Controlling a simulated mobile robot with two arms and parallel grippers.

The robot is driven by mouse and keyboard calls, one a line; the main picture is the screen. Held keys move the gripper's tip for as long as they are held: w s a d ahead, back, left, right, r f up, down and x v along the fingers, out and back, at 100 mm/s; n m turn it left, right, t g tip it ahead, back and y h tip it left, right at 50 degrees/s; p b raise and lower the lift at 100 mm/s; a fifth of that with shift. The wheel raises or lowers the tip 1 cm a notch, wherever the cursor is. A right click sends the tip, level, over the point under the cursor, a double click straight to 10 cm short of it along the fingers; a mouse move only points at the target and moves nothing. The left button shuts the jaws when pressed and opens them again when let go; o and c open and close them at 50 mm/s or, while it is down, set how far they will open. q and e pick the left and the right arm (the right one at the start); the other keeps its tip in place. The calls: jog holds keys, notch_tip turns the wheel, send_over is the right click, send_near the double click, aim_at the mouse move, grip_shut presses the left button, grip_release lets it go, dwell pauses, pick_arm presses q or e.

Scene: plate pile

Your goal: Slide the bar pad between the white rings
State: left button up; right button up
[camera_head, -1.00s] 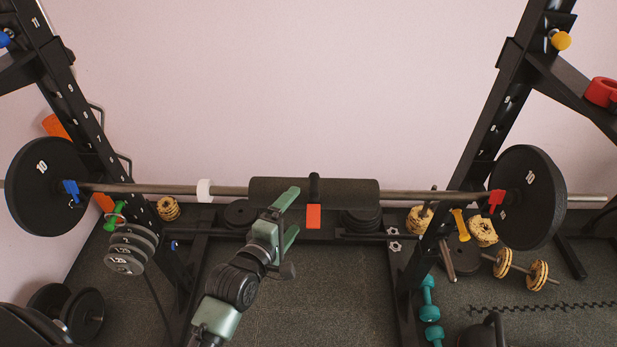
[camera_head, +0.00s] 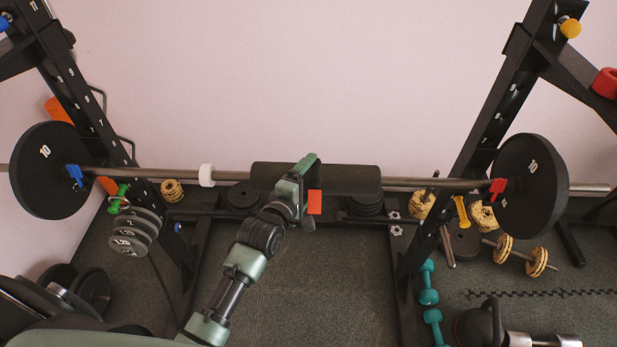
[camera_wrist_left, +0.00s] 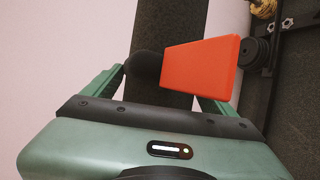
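The bar pad (camera_head: 350,181) is a thick black sleeve around the barbell's bar (camera_head: 430,183), with a black strap and an orange tag (camera_head: 315,202) near its middle. One white ring (camera_head: 207,175) is on the bar, left of the pad with bare bar between them; I see no second ring. My left gripper (camera_head: 309,163) is at the pad, beside the tag. In the left wrist view, its green fingers (camera_wrist_left: 165,90) are spread on either side of the pad (camera_wrist_left: 168,35), and the tag (camera_wrist_left: 200,66) lies over the right finger. Finger contact is unclear. My right gripper is not in view.
Black rack uprights (camera_head: 470,150) stand at both sides. Plates (camera_head: 530,188) are on the bar's ends, with a blue clip (camera_head: 75,175) and a red clip (camera_head: 497,187). Teal dumbbells (camera_head: 428,285) lie on the floor at right. The middle floor is clear.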

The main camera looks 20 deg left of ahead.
aim_at(263, 187)
pick_arm(q)
grip_shut()
jog(key=a, duration=0.3)
jog(key=s+a, duration=0.1)
jog(key=a, duration=0.2)
jog(key=s+a+p, duration=0.1)
jog(key=a, duration=0.2)
jog(key=shift+s, duration=0.25)
jog(key=shift+d, duration=0.1)
jog(key=shift+o, duration=1.5)
grip_release()
jog(key=b+v, duration=0.1)
jog(key=v, duration=0.6)
jog(key=shift+s, duration=0.35)
